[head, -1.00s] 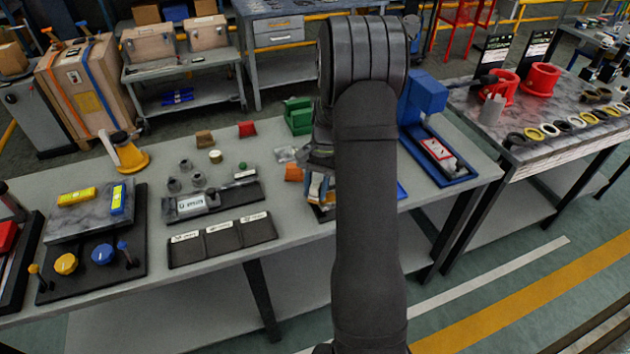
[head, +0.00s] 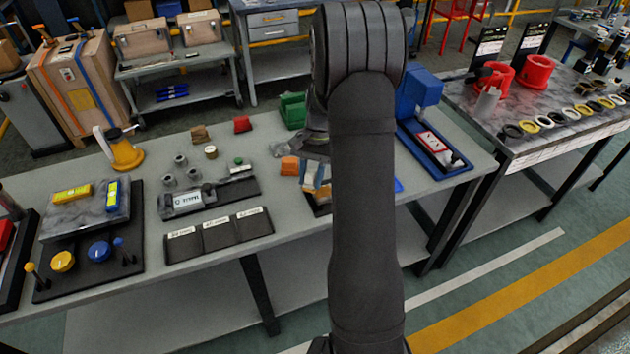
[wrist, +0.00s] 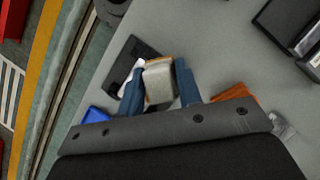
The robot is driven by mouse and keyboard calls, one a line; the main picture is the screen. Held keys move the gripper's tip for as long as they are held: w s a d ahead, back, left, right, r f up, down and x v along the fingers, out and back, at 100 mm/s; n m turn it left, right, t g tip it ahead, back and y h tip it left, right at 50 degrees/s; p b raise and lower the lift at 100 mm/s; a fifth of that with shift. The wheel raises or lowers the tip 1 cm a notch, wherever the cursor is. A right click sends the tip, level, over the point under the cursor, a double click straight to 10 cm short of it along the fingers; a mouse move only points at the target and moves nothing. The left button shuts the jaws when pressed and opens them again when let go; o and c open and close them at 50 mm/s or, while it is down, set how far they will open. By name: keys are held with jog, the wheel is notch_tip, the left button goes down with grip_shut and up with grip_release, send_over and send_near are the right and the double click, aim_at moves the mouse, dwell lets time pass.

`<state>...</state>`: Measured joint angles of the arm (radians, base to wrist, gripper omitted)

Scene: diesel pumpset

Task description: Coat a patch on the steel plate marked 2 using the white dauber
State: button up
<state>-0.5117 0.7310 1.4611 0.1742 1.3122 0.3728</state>
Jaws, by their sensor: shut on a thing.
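In the wrist view my gripper (wrist: 160,90) has its two blue-grey fingers shut on a pale, block-shaped thing with a tan edge, which looks like the white dauber (wrist: 159,75). It is over or close to a dark tray (wrist: 145,50) on the grey bench; the exact gap cannot be told. In the head view my arm hides most of the gripper, and part of the fingers shows left of the arm (head: 316,174). I cannot make out a steel plate marked 2 in either view; small labels are too blurred to read.
An orange block (head: 289,165) lies close left of my gripper. A labelled three-part black tray (head: 220,237) and a grey fixture (head: 187,199) stand further left. A blue press-like machine (head: 420,95) stands right of my arm.

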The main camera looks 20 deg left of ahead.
jog(key=shift+r, duration=2.95)
